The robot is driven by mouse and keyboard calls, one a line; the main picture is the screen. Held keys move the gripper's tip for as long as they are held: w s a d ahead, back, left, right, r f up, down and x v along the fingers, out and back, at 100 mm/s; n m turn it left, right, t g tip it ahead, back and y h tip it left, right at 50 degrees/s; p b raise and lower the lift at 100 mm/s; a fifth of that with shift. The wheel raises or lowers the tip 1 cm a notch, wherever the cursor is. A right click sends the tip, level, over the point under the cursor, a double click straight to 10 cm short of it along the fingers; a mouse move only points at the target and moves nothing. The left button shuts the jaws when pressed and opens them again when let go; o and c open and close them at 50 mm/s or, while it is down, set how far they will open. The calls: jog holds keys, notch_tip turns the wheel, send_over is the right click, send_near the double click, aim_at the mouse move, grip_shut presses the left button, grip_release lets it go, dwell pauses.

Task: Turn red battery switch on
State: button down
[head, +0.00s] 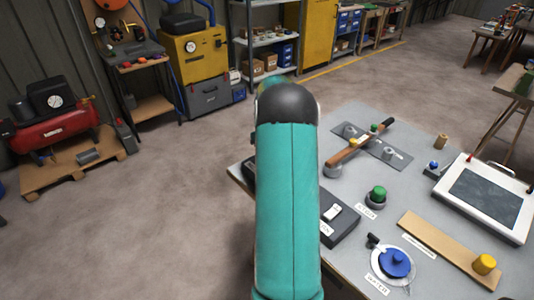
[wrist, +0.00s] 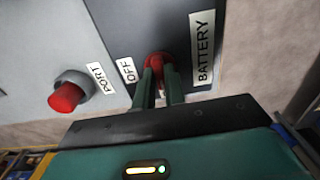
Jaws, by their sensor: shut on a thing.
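The red battery switch (wrist: 156,57) sits on a dark panel (wrist: 140,25) in the wrist view, between a label reading OFF (wrist: 127,70) and a larger label reading BATTERY (wrist: 202,47). My gripper (wrist: 160,75) has its two green fingers at the switch, one on each side, shut on it. The fingers hide part of the switch, so I cannot tell its exact angle. In the head view my own arm hides the gripper and the switch.
A red button (wrist: 67,97) beside a PORT label (wrist: 97,79) is left of the switch. In the head view, the table (head: 345,255) carries a green knob (head: 378,192), a blue knob (head: 396,263), a wooden lever (head: 360,145) and a white-framed panel (head: 485,198). Floor at left is open.

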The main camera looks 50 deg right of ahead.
jog(key=c, duration=1.5)
grip_release()
jog(key=shift+o, duration=0.2)
notch_tip(320, 180, up, 14)
jog(key=shift+w+a, duration=0.1)
